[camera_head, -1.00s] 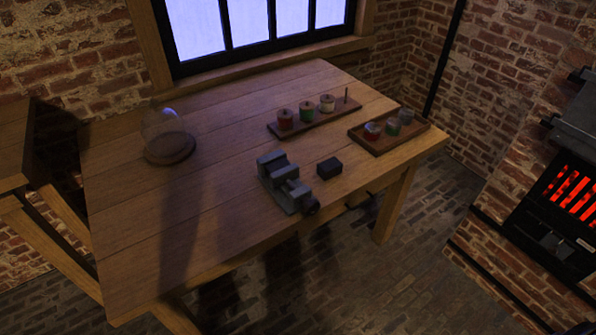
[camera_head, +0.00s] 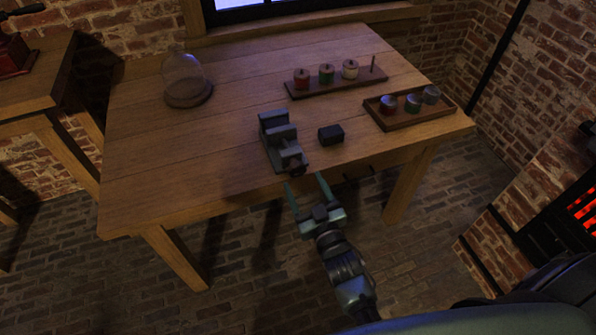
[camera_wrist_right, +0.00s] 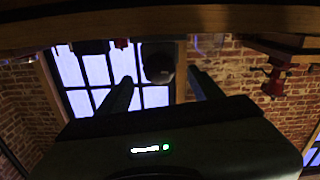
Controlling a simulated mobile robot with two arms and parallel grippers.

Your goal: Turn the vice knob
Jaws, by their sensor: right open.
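The grey vice (camera_head: 278,139) stands at the front edge of the wooden table. Its dark knob (camera_head: 299,168) faces the front edge, towards me. My right gripper (camera_head: 305,182) is open and just in front of the vice, with its two fingers pointing at the knob end. In the right wrist view the dark round knob (camera_wrist_right: 158,62) shows between the two spread fingers of my right gripper (camera_wrist_right: 160,84). I cannot tell whether a finger touches it. My left gripper is not in view.
A small black block (camera_head: 331,135) lies right of the vice. Behind are a rack (camera_head: 335,84) with coloured spools and a tray (camera_head: 412,116) with several small jars. A glass dome (camera_head: 187,80) stands at the left.

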